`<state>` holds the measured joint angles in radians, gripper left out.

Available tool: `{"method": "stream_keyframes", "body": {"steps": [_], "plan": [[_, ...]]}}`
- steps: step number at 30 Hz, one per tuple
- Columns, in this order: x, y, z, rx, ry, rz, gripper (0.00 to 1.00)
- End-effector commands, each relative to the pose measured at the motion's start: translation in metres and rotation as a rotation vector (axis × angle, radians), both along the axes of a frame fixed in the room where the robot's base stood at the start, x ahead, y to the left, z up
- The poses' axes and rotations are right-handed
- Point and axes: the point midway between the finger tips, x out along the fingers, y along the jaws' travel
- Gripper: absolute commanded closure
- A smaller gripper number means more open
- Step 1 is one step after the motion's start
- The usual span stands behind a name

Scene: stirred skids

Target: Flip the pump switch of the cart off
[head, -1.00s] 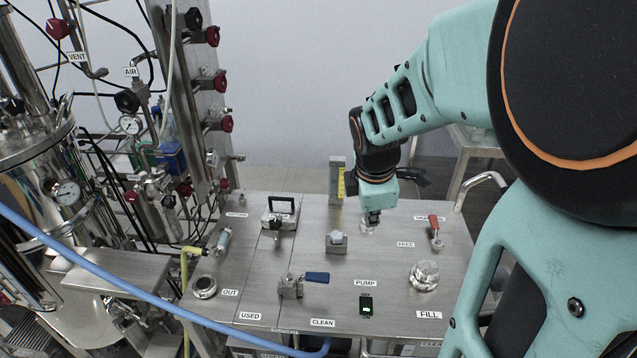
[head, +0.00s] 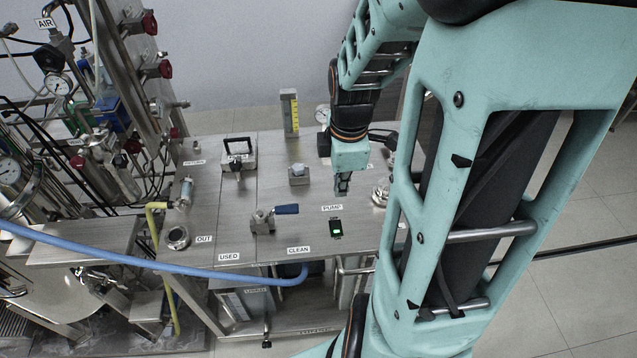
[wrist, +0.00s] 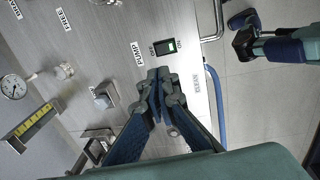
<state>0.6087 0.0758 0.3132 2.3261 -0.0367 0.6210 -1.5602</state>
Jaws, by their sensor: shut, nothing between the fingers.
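The pump switch (head: 336,228) is a small black rocker with a pale green lit part, set in the steel cart top (head: 225,190) just in front of the PUMP label (head: 332,207). In the wrist view the switch (wrist: 165,46) is beyond my fingertips, and its lit part is on the right. Small labels flank it, too small to read surely. My gripper (head: 342,188) points down above the cart top, behind the switch and apart from it. In the wrist view my gripper (wrist: 158,76) has its fingers together and holds nothing.
A blue-handled valve (head: 265,218) stands left of the switch. A grey knob (head: 299,174) and a yellow-scaled flow meter (head: 289,112) stand further back. A blue hose (head: 150,264) crosses the front. A rail (wrist: 215,20) runs along the cart edge.

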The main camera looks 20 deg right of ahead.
Motion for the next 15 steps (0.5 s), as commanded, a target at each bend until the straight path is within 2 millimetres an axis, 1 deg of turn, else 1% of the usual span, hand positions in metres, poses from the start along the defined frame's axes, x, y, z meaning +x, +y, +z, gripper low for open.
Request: {"method": "stream_keyframes", "body": {"steps": [10, 13, 15], "plan": [[0.0, 0.0, -0.002, 0.0, 0.001, 0.0, 1.0], [0.0, 0.0, -0.008, 0.002, 0.004, 0.0, 1.0], [0.001, 0.0, -0.017, 0.002, 0.004, 0.0, 1.0]]}}
